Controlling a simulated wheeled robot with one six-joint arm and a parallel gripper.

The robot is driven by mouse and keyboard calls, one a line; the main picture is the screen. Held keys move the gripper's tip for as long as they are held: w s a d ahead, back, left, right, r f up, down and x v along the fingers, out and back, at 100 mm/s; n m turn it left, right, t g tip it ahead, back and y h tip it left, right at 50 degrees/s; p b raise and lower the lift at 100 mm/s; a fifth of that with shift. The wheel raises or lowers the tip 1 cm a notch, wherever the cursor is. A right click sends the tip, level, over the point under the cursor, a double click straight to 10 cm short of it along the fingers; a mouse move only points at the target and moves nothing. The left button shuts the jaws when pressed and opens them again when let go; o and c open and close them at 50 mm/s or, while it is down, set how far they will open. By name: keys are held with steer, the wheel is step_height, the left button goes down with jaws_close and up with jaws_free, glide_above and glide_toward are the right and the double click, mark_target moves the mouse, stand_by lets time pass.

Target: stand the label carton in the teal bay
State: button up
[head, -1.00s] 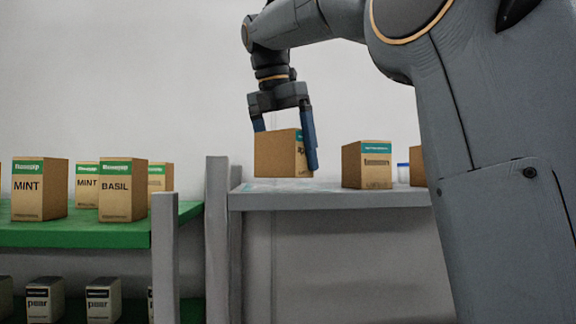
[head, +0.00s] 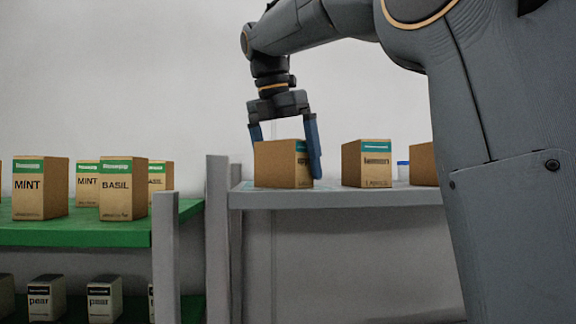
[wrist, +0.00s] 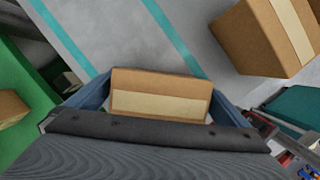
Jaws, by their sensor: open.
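A brown carton with a teal label band (head: 284,164) stands upright on the grey shelf, between the fingers of my gripper (head: 284,155). Its label is mostly turned away and cut by a finger, so I cannot read it fully. In the wrist view the carton's taped top (wrist: 160,94) lies between my open fingers. Two teal lines on the shelf, the left (wrist: 72,45) and the right (wrist: 172,38), mark a bay. The carton appears to be at their near end, its right side close to the right line; its base is hidden.
Another brown carton (head: 366,164) stands right of my gripper on the grey shelf (head: 330,199), with a further carton (head: 423,165) beyond. A grey post (head: 217,235) separates this shelf from a green shelf (head: 75,235) bearing mint and basil cartons. Several small boxes stand below.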

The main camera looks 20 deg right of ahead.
steer(key=shift+b+v, duration=0.4)
steer(key=shift+v, duration=3.3)
steer(key=shift+r, duration=0.1)
